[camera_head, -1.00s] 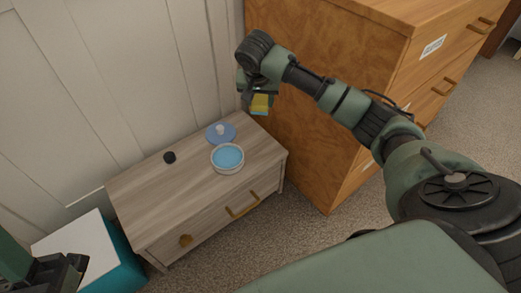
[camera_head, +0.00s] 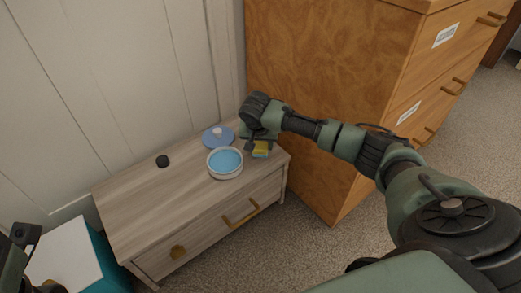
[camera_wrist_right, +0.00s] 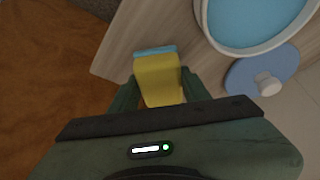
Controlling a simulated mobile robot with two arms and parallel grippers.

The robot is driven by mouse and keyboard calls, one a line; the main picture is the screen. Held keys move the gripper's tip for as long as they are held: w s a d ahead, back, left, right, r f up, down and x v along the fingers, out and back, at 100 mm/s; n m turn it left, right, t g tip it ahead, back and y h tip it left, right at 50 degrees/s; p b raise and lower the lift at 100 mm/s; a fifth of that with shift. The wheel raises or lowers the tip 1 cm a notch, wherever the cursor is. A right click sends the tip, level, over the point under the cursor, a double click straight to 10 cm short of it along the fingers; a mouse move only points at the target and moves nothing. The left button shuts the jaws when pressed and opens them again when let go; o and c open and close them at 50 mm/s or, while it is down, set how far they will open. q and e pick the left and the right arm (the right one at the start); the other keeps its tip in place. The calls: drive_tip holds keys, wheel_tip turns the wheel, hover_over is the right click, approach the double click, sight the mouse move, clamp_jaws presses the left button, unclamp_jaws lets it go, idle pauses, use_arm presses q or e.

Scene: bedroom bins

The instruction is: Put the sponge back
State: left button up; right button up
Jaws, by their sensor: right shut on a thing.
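The sponge (camera_head: 261,149) is yellow with a light blue layer. My right gripper (camera_head: 259,144) is shut on it, at the right end of the low wooden cabinet, close to its top. In the right wrist view the sponge (camera_wrist_right: 158,80) sits between the two fingers (camera_wrist_right: 157,95), its blue layer at the far end. I cannot tell whether it touches the cabinet top. My left gripper (camera_head: 30,262) shows only partly at the lower left edge, and its fingers are unclear.
On the cabinet (camera_head: 165,205) stand a white bowl with a blue inside (camera_head: 225,163), a blue lid with a pale knob (camera_head: 217,138) and a small black object (camera_head: 162,161). A tall wooden dresser (camera_head: 320,100) stands close on the right. A teal bin (camera_head: 105,262) is at lower left.

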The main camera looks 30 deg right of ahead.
drive_tip(key=shift+f, duration=0.6)
drive_tip(key=shift+r, duration=0.1)
drive_tip(key=o, duration=1.2)
